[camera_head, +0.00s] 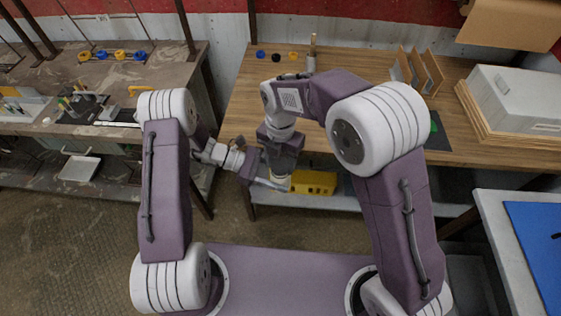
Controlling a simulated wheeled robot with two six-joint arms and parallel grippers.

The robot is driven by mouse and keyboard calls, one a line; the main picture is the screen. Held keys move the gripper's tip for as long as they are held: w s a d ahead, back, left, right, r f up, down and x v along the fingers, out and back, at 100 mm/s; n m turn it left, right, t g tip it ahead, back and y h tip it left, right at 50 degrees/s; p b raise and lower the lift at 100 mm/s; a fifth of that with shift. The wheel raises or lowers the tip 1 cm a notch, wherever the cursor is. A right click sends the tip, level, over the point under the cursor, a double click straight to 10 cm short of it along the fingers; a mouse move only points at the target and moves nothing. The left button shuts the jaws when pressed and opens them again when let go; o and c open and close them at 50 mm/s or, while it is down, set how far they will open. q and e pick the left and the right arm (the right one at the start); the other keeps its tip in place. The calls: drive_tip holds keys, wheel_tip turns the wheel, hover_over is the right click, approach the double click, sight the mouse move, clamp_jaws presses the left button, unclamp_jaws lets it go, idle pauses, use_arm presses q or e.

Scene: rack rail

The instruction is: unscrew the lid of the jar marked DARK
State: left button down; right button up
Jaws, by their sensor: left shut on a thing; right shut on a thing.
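My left gripper (268,182) comes in from the left and is shut on the side of a small pale jar (283,181). It holds the jar in the air in front of the wooden bench's front edge. My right gripper (283,164) points down from above and is shut on the top of the jar, where the lid sits. The lid is hidden by the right gripper. The jar is mostly covered by both grippers, and no marking on it can be read.
A yellow box (314,182) stands below. A cluttered dark bench (60,75) is left.

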drive_tip(key=shift+r, duration=0.8)
drive_tip(key=shift+r, duration=0.1)
